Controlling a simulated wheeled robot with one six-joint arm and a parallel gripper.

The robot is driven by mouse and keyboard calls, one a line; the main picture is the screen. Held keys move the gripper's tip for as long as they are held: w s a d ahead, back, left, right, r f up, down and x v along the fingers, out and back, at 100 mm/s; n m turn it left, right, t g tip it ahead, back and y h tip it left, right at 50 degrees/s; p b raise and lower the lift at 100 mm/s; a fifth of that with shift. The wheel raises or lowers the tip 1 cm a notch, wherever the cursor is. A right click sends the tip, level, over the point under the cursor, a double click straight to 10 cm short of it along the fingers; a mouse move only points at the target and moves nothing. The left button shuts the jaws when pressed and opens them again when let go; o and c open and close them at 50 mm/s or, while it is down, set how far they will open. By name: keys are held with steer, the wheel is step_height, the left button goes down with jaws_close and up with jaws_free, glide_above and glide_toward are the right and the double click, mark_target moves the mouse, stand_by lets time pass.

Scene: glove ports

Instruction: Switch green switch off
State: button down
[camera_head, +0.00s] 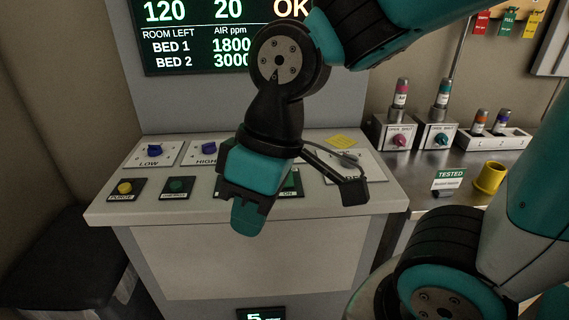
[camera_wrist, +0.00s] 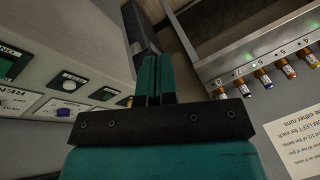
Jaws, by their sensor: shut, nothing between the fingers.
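A green switch (camera_head: 293,182) with an "ON" label sits on the sloping top of the console, right of the middle in the head view. My wrist and gripper hide most of it. A green part with a label showing upside-down letters (camera_wrist: 12,64), likely the same switch, is at the left edge of the wrist view. My gripper (camera_head: 248,217) is in front of the console top, pointing down and toward the viewer, just left of the switch. In the wrist view its teal fingers (camera_wrist: 154,78) are together with nothing between them. No contact with the switch can be made out.
The console (camera_head: 150,213) also carries a yellow button (camera_head: 125,188), a dark green button (camera_head: 176,185) and blue knobs (camera_head: 155,149). At right a metal bench (camera_head: 425,175) holds switch boxes and a yellow cup (camera_head: 490,178).

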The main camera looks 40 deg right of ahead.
steer(key=w+d+r+n+h+p, duration=0.1)
steer(key=w+d+n+h+p, duration=0.2)
steer(key=w+d, duration=1.5)
steer(key=shift+w+d+n+t+h, duration=0.4)
steer(key=shift+d+h, duration=0.4)
steer(key=shift+d, duration=0.2)
steer(key=f, duration=0.4)
steer(key=w+f+p, duration=0.1)
steer(key=f, duration=0.4)
steer(key=d+f+p, duration=0.1)
steer(key=f, duration=0.3)
steer(key=shift+w+f, duration=0.2)
steer(key=shift+f, duration=0.15)
steer(key=shift+a, duration=0.1)
